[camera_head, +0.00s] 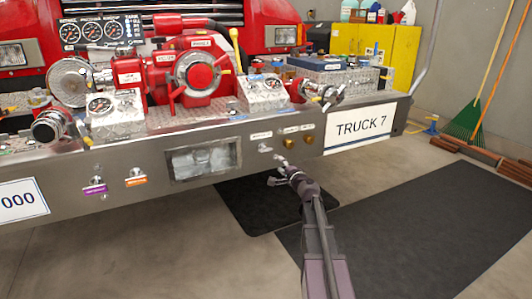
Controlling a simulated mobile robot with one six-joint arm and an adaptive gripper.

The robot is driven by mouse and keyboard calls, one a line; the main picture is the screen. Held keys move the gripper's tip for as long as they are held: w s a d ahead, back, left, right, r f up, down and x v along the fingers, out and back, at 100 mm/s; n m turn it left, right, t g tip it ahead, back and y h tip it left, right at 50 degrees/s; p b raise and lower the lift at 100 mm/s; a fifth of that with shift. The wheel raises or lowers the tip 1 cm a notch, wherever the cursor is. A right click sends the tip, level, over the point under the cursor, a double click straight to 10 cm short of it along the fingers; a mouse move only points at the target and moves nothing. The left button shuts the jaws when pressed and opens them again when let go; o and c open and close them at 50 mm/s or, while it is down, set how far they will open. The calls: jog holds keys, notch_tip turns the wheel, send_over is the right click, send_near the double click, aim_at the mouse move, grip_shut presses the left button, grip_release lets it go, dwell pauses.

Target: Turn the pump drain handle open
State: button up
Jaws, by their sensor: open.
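A small metal handle (265,148) sits on the front face of the steel bumper (110,205), under a small white label too small to read. It may be the pump drain handle, but I cannot confirm this. Two other small handles are on the bumper at the left, one with a purple tag (95,188) and one with an orange tag (135,180). My gripper (277,171) is open and empty, at the bumper's lower edge. It appears just below and slightly right of the metal handle, apart from it.
The red pump (195,70) stands above the bumper. Dark mats (400,235) lie on open floor.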

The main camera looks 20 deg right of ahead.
aim_at(267, 152)
jog(key=shift+w, duration=0.2)
jog(key=w, duration=1.3)
jog(key=shift+w+a, duration=0.2)
jog(key=shift+a, duration=0.05)
grip_shut()
